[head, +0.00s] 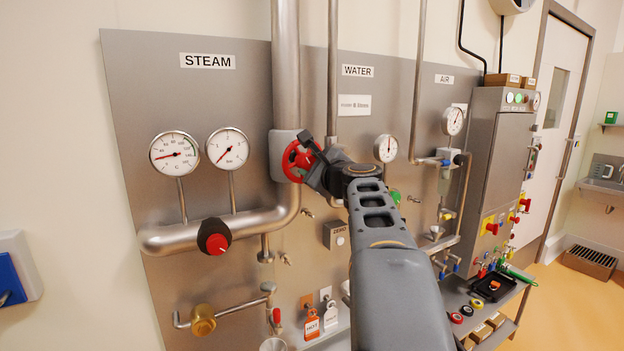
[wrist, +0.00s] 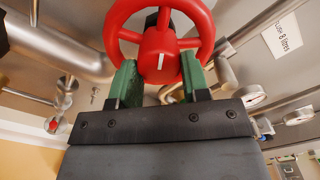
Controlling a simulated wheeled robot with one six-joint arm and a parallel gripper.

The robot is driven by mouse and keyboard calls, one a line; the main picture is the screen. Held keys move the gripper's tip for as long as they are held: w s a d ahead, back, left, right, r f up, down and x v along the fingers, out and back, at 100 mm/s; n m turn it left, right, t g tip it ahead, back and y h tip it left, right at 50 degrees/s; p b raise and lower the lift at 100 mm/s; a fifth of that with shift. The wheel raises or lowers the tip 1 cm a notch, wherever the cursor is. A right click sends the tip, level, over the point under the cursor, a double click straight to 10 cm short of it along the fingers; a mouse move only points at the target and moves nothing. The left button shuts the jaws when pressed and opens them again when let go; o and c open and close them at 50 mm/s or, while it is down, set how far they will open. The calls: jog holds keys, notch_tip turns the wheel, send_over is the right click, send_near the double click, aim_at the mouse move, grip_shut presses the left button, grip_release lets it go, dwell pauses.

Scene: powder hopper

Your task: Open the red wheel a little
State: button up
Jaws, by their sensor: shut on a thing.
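The red wheel (head: 298,160) is on the pipework of the steam panel, under the thick vertical pipe. In the wrist view the red wheel (wrist: 160,42) fills the top middle, with its rim, spokes and a round hub bearing a short white mark. My gripper (head: 309,157) reaches the wheel from the right in the head view. In the wrist view the green fingers of my gripper (wrist: 159,77) stand on either side of the hub, inside the rim, and are shut on the wheel. The exact contact surfaces are partly hidden.
Two round gauges (head: 173,153) are left of the wheel. A red-and-black knob (head: 213,236) sits on the steam pipe below them. The WATER pipe (head: 332,80) runs close to the right of the wheel. A side table (head: 470,300) with small items stands lower right.

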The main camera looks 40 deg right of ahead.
jog(key=shift+n+b, duration=0.75)
jog(key=shift+n, duration=0.15)
jog(key=o, duration=0.9)
jog(key=s+b, duration=0.1)
jog(key=s, duration=0.3)
jog(key=s+a+b, duration=0.1)
jog(key=s, duration=0.4)
jog(key=s+a+b, duration=0.1)
jog(key=s, duration=0.3)
jog(key=shift+s, duration=0.35)
jog(key=shift+n, duration=0.3)
